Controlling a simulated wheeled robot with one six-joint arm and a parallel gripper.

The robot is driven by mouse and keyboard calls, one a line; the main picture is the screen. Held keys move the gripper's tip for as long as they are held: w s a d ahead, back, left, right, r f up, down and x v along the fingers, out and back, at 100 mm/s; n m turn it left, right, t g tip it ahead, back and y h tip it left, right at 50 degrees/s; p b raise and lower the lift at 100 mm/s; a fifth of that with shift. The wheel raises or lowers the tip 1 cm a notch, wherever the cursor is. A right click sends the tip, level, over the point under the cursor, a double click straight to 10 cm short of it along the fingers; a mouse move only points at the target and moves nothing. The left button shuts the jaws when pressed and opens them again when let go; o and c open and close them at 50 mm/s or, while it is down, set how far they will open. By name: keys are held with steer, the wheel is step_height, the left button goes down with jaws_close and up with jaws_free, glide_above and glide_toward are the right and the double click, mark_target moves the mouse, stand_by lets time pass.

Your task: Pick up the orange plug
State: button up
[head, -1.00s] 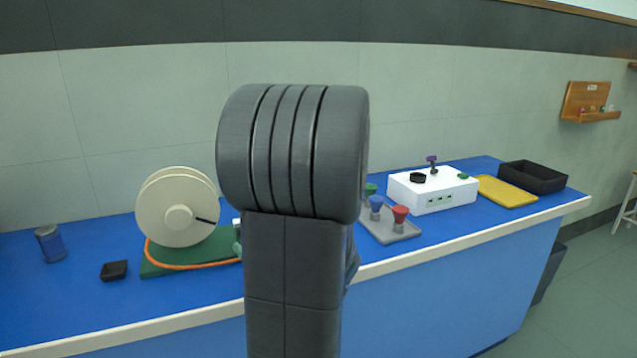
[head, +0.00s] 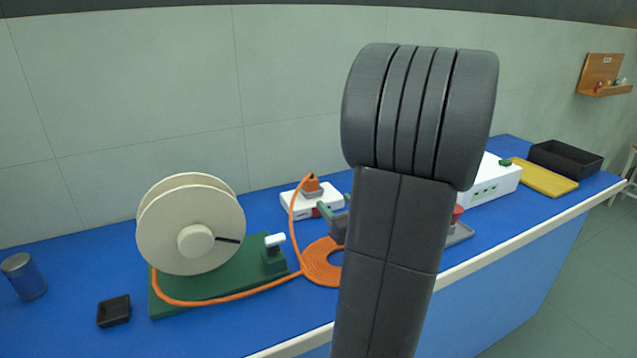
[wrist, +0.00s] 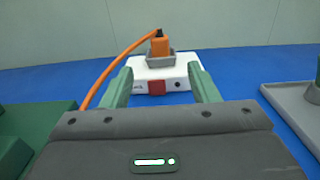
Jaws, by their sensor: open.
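The orange plug (head: 311,184) stands upright in a grey socket on a small white box (head: 325,201) on the blue bench. An orange cable runs from its top down to a coil on the bench. In the wrist view the plug (wrist: 160,46) is ahead, above the white box (wrist: 157,73) with a red patch on its front. My gripper (wrist: 160,88) is open and empty, its two green fingers apart, pointing toward the box. The plug shows between and beyond the fingertips. In the head view my arm hides most of the gripper.
A cream reel (head: 190,225) on a green base (head: 220,278) stands left, the orange cable coil (head: 318,262) beside it. A small black tray (head: 114,311) and a blue can (head: 23,277) are far left. A white instrument (head: 492,184), yellow tray (head: 543,178) and black bin (head: 566,159) are right.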

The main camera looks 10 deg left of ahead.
mark_target(313, 181)
steer(key=x, duration=1.2)
steer(key=shift+r, duration=0.1)
steer(key=c, duration=1.1)
